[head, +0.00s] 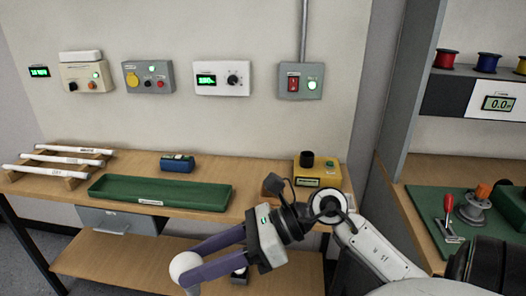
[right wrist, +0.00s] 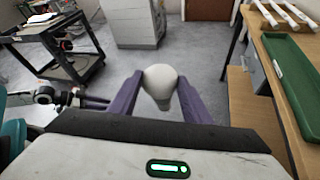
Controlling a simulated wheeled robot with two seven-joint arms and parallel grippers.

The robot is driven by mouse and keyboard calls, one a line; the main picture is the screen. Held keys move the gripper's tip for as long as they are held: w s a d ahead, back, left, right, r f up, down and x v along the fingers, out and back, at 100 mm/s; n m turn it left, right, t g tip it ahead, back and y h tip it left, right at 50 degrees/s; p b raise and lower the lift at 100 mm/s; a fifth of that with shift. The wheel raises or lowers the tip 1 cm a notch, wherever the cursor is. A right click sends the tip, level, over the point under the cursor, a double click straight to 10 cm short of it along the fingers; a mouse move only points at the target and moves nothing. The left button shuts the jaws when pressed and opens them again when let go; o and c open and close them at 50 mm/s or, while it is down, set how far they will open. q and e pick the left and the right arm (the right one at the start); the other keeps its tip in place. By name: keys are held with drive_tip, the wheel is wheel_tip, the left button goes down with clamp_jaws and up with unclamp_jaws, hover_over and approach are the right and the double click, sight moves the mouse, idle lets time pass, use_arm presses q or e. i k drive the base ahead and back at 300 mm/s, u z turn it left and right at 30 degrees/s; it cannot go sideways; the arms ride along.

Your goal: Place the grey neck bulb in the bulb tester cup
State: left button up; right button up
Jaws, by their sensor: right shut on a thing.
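A white round bulb (head: 185,266) is held between the purple fingers of my right gripper (head: 190,271), low in front of the bench in the head view. A yellow box (head: 325,174) with a black cup (head: 307,159) on top, likely the bulb tester, stands at the bench's right end. My right gripper is apart from it, to the left and lower. My left gripper (right wrist: 97,103) shows small at the left of the right wrist view, its jaws unclear.
A long green tray (head: 160,193), a blue device (head: 177,162) and a wooden rack with white tubes (head: 65,163) occupy the bench. A lower shelf (head: 110,257) lies beneath. A dark cart (right wrist: 60,50) stands on the floor. A tall shelf divider (head: 405,80) rises at right.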

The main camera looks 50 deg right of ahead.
sight(307, 163)
drive_tip(key=z, duration=0.35)
drive_tip(key=i, duration=0.9)
drive_tip(key=z, duration=1.25)
drive_tip(key=i, duration=0.8)
drive_tip(key=z, duration=0.1)
